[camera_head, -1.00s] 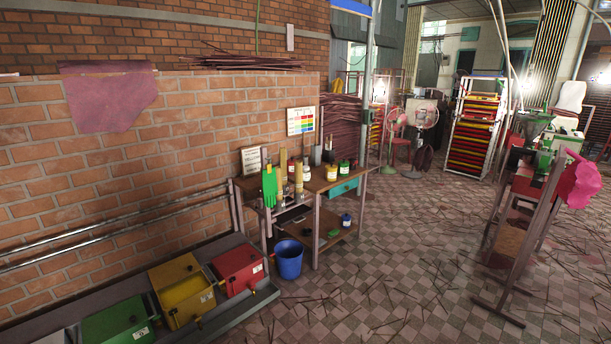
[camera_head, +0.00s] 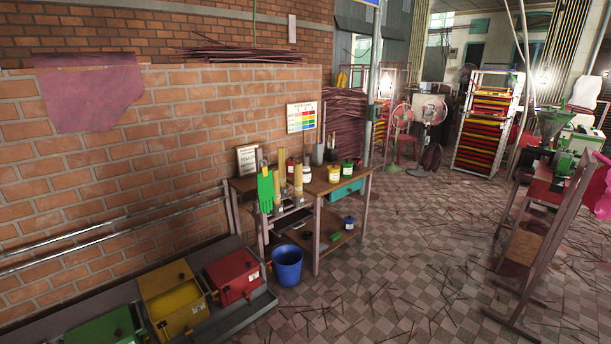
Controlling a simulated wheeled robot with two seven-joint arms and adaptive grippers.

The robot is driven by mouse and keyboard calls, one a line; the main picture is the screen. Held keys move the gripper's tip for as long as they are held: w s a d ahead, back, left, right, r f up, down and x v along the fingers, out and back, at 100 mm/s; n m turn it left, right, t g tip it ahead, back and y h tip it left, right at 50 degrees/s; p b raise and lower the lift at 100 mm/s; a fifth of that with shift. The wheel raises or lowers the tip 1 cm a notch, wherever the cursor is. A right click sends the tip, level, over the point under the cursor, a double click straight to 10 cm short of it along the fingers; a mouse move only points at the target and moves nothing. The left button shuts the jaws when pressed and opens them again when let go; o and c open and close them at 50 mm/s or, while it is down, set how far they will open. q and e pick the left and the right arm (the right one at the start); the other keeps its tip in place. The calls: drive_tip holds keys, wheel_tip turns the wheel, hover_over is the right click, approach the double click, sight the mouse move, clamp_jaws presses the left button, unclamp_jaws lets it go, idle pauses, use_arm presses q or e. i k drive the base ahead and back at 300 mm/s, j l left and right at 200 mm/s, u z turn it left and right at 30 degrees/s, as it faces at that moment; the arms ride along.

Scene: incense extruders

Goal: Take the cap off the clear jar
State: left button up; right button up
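Several small jars and bottles stand on top of the wooden workbench (camera_head: 243,185) against the brick wall. A pale jar with a yellowish label (camera_head: 333,175) stands near the bench's front edge, and a white jar (camera_head: 306,174) stands to its left. A dark green jar (camera_head: 347,169) is to the right. They are too small to tell which one is the clear jar or to make out its cap. Neither of my grippers is in view.
A blue bucket (camera_head: 287,266) stands on the floor before the bench. Red (camera_head: 234,277), yellow (camera_head: 174,300) and green (camera_head: 102,328) bins sit at lower left. A machine stand (camera_head: 540,250) is at right. The tiled floor between is open, with scattered sticks.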

sight(307, 174)
drive_tip(key=i+l, duration=0.15)
drive_tip(key=i, duration=0.4)
drive_tip(key=i+l, duration=0.15)
drive_tip(key=i, duration=0.4)
drive_tip(key=i+l+u, duration=0.1)
drive_tip(key=i, duration=0.4)
drive_tip(key=i+l, duration=0.25)
drive_tip(key=i, duration=0.3)
drive_tip(key=i+l, duration=0.2)
drive_tip(key=i, duration=0.35)
drive_tip(key=u, duration=0.05)
